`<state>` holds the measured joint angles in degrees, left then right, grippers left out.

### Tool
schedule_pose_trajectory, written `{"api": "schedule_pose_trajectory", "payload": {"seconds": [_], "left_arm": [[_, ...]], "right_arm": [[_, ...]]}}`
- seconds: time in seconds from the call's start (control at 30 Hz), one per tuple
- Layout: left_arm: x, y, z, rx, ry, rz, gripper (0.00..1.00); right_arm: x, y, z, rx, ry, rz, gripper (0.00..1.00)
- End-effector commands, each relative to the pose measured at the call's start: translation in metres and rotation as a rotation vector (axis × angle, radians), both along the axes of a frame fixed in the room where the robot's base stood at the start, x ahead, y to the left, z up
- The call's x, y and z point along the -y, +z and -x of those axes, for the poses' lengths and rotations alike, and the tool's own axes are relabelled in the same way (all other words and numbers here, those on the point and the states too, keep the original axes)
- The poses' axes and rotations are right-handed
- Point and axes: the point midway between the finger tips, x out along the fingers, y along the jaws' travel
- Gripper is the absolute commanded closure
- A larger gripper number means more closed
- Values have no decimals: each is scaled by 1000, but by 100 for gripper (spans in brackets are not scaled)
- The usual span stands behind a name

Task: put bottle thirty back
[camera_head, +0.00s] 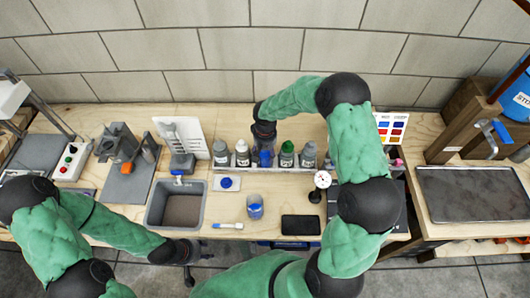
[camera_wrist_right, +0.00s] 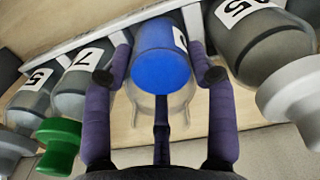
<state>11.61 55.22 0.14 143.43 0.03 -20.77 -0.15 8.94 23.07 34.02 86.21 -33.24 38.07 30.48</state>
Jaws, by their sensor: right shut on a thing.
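My right gripper (camera_head: 264,136) is over the row and shut on this bottle (camera_wrist_right: 162,75). Whether its base rests fully in the rack (camera_head: 270,168) is hidden. My left gripper (camera_head: 188,262) is low at the bench's front edge, away from the bottles; its fingers are unclear.
A green-capped bottle (camera_wrist_right: 78,95) labelled 7 and a grey bottle (camera_wrist_right: 258,45) labelled 25 closely flank the held one.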

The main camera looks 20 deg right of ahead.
Motion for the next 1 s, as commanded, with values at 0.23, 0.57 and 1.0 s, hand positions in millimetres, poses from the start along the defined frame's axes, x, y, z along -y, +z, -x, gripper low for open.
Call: {"api": "schedule_pose_trajectory", "payload": {"seconds": [0.23,0.57,1.0], "left_arm": [[0,-3,0,0,0,0,60],[0,-2,0,0,0,0,60],[0,10,0,0,0,0,60]], "right_arm": [[0,-3,0,0,0,0,19],[0,-2,0,0,0,0,19],[0,66,-1,4,1,0,19]]}}
